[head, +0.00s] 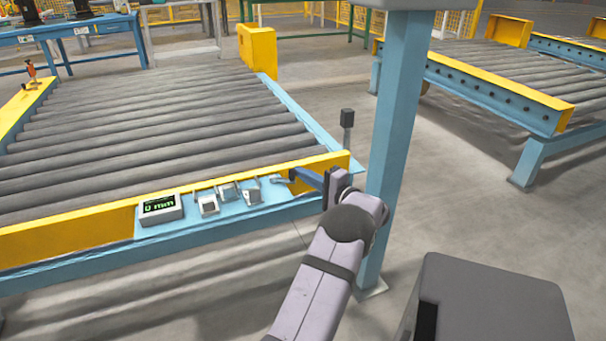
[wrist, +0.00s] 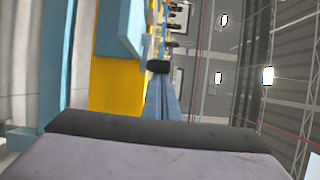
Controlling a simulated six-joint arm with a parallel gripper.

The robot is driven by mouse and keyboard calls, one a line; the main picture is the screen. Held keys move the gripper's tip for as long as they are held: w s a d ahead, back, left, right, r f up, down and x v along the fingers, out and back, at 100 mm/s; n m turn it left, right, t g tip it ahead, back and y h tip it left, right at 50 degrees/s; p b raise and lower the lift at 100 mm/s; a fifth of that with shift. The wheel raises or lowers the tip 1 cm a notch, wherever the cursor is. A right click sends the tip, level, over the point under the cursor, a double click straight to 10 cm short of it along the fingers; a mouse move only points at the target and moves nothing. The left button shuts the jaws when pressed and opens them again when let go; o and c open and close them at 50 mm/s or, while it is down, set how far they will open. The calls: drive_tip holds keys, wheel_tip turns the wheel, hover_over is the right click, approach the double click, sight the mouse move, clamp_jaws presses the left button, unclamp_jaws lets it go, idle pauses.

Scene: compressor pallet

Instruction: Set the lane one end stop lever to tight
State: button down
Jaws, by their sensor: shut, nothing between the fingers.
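A light blue panel (head: 180,222) on the near yellow rail of the roller conveyor carries several small grey levers and boxes. One lever box (head: 207,205) is beside the display, another (head: 250,193) farther right. I cannot read any labels or tell which is the lane one end stop lever or how it is set. My gripper (head: 293,175) is shut and empty at the panel's right end, its blue fingers pointing left along the rail. In the wrist view my fingers (wrist: 160,88) point towards a small black piece (wrist: 158,66) beside the yellow rail (wrist: 116,88); whether they touch is unclear.
A display (head: 160,208) reading 0 mm sits at the panel's left end. A blue post (head: 398,130) stands close right of my arm. A dark sensor-like box (head: 347,118) rises at the conveyor corner. An orange item (head: 30,71) is on the left rail.

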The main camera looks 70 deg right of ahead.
sight(285, 199)
drive_tip(key=shift+a+r+m+g+h+p, duration=0.15)
drive_tip(key=shift+a+m+g+h+p, duration=0.35)
drive_tip(key=shift+p, duration=0.55)
drive_tip(key=a+m+g+h+p, duration=0.1)
drive_tip(key=m+h+p, duration=0.1)
drive_tip(key=p, duration=0.1)
drive_tip(key=a+m+g+h+p, duration=0.2)
drive_tip(key=h+p, duration=0.1)
drive_tip(key=p, duration=0.1)
drive_tip(key=shift+w+a, duration=0.1)
drive_tip(key=shift+a, duration=0.1)
drive_tip(key=a+m+g+h+p, duration=0.1)
drive_tip(key=a+m+g+h, duration=0.1)
drive_tip(key=g, duration=0.1)
drive_tip(key=shift+w+m+g+h+p, duration=0.3)
drive_tip(key=shift+h+p, duration=0.1)
drive_tip(key=shift+w+a, duration=0.5)
drive_tip(key=shift+a, duration=0.25)
drive_tip(key=shift+w+a+f, duration=0.15)
drive_tip(key=shift+w+f, duration=0.05)
drive_tip(key=s+d, duration=0.3)
drive_tip(key=s, duration=0.1)
drive_tip(key=w+a+p+v, duration=0.1)
drive_tip(key=w+v, duration=0.1)
drive_tip(key=v, duration=0.8)
